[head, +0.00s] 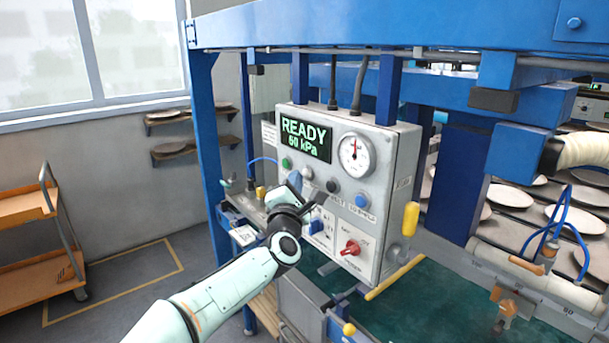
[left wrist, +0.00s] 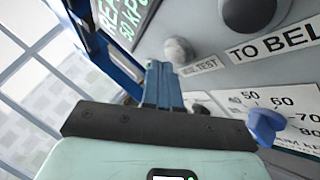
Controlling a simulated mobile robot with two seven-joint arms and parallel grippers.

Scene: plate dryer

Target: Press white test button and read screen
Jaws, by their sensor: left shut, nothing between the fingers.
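The control box (head: 385,215) has a lit screen (head: 305,139) reading "READY" and "60 kPa" in green letters. Part of the screen also shows in the left wrist view (left wrist: 128,20). The white test button (left wrist: 179,51) is a round pale knob beside a label ending in "TEST". It also shows in the head view (head: 307,173), just beyond my gripper. My left gripper (head: 295,180) is shut and empty in front of the panel. In the left wrist view its fingertips (left wrist: 161,68) are just below and left of the button; I cannot tell whether they touch it.
A green button (head: 286,162), a black knob (head: 332,186), a blue button (head: 362,200), a blue knob (head: 316,226) and a red knob (head: 351,247) crowd the panel. A round gauge (head: 356,155) sits right of the screen. Blue frame posts (head: 209,150) stand around the box.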

